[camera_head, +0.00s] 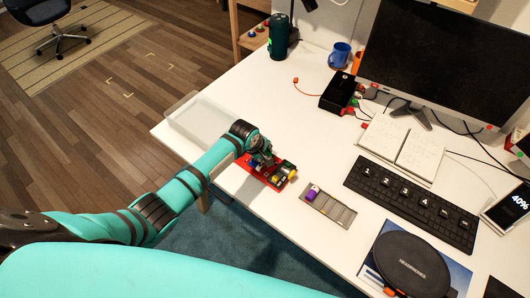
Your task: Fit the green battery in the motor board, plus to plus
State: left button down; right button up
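The red motor board (256,180) lies near the front edge of the white desk, with black and yellow parts on it. My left gripper (265,161) is low over its upper left part. The fingers are small and dark here, and I cannot tell whether they are open or shut. I cannot make out the green battery; it may be hidden by the gripper or too small to tell. Plus marks are not readable. A grey slotted tray (335,212) lies right of the board, with a purple and white battery (312,193) in its left end. My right gripper is not in view.
A keyboard (410,200), open notebook (400,145) and monitor (450,60) stand behind and right. A headphone case (411,263) lies at the front right. A black box (338,92) with cables, blue mug (339,55) and dark green cylinder (279,36) are farther back.

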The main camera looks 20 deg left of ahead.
pick_arm(q)
jog(key=shift+s+f, duration=0.55)
jog(key=shift+f, duration=0.15)
jog(key=c, duration=1.5)
grip_release()
jog(key=o, duration=0.5)
jog(key=shift+w+f+g, duration=0.2)
jog(key=shift+g, duration=0.1)
jog(key=shift+r, duration=0.15)
jog(key=r+p, duration=0.3)
jog(key=shift+w+a+r+p, duration=0.1)
jog(key=shift+w+r+p, duration=0.1)
jog(key=shift+p, duration=0.2)
notch_tip(320, 180, up, 4)
jog(key=p, duration=0.4)
jog(key=shift+w, duration=0.1)
